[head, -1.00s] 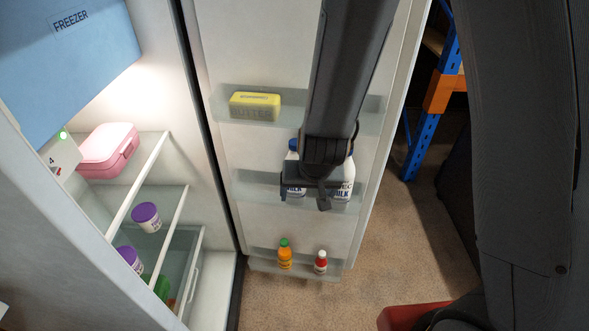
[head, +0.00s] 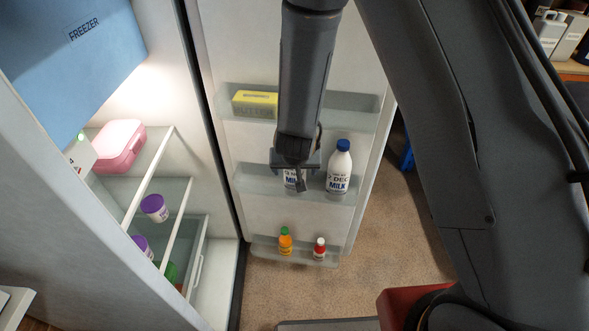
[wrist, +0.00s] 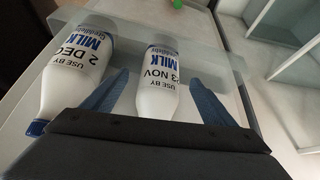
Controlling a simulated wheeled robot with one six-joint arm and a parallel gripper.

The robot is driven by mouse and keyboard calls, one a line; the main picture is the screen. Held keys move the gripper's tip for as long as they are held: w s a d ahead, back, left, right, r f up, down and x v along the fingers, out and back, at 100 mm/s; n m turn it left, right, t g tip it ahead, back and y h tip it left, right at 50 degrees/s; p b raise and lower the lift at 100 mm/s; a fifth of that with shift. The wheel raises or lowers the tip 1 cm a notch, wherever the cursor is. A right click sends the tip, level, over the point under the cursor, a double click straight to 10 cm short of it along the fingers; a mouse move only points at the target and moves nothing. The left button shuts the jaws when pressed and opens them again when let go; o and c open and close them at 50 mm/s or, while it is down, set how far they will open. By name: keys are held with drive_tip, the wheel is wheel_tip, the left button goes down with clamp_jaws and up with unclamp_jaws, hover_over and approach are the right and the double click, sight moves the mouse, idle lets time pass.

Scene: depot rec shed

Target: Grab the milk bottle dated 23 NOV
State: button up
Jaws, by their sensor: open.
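The milk bottle dated 23 NOV (wrist: 157,85) is white with blue print and stands in the door's middle shelf. In the wrist view it lies between my two spread fingers, its first date digit partly cut off. In the head view my gripper (head: 295,172) covers most of this bottle (head: 290,182). My gripper (wrist: 157,78) is open, and I cannot tell whether either finger touches the bottle. A second milk bottle (head: 340,168) with a blue cap, dated 2 DEC, stands to its right in the head view; it is at left in the wrist view (wrist: 72,65).
The door's middle shelf (head: 250,183) has a clear front lip. A yellow butter pack (head: 255,103) sits on the shelf above. The fridge interior at left holds a pink box (head: 119,145) and purple-lidded tubs (head: 154,208).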

drive_tip(key=shift+w+f+p, duration=0.25)
drive_tip(key=shift+w+p, duration=0.25)
drive_tip(key=shift+w, duration=0.75)
drive_tip(key=shift+w+f+p, duration=0.25)
drive_tip(key=shift+w+p, duration=0.25)
drive_tip(key=shift+w, duration=0.7)
clamp_jaws()
